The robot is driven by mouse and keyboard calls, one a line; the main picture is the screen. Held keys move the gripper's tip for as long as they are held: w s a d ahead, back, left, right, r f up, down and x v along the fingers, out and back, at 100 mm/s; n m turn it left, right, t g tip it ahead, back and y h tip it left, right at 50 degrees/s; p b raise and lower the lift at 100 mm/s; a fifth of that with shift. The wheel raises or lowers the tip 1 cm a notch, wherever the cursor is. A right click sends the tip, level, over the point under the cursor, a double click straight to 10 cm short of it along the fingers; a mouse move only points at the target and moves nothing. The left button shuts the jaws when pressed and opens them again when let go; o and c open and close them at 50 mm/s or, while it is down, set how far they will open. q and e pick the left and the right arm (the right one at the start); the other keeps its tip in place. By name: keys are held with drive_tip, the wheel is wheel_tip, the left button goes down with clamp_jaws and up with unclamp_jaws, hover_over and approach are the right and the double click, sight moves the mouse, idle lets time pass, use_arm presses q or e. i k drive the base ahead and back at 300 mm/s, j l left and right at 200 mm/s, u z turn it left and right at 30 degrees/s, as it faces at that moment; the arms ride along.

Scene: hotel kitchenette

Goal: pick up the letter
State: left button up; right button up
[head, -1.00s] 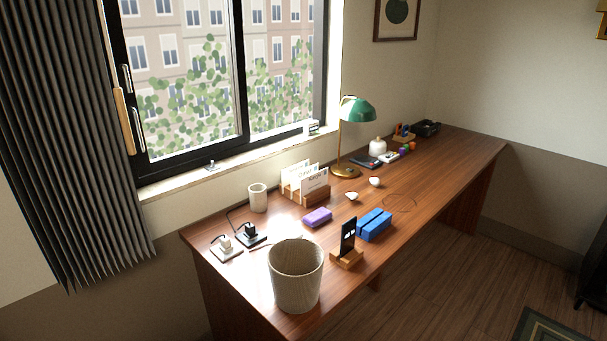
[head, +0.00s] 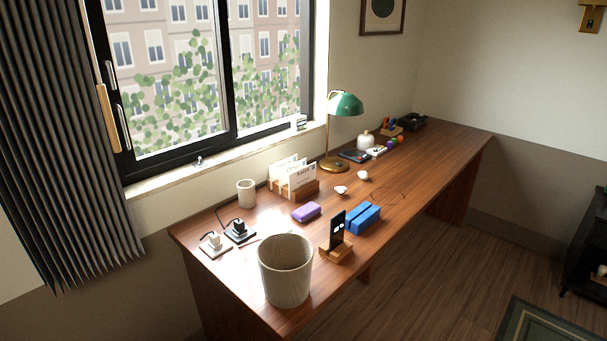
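Several white letters (head: 302,175) stand upright in a wooden letter holder (head: 305,192) on the desk, close to the wall below the window. Dark writing shows on the front ones, too small to read surely. The holder stands between a pale cup and the green lamp. Neither of my grippers is in the head view.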

sight(298, 178)
drive_tip(key=u, duration=0.35)
drive_tip(key=i+l+u, duration=0.15)
drive_tip(key=l+u, duration=0.2)
drive_tip(key=i+l+u, duration=0.1)
drive_tip(key=l+u, duration=0.25)
drive_tip(key=i+l+u, duration=0.2)
drive_tip(key=l, duration=0.65)
drive_tip(key=l+u, duration=0.2)
drive_tip(key=l, duration=1.1)
drive_tip(key=i+l, duration=0.1)
drive_tip(key=l, duration=0.4)
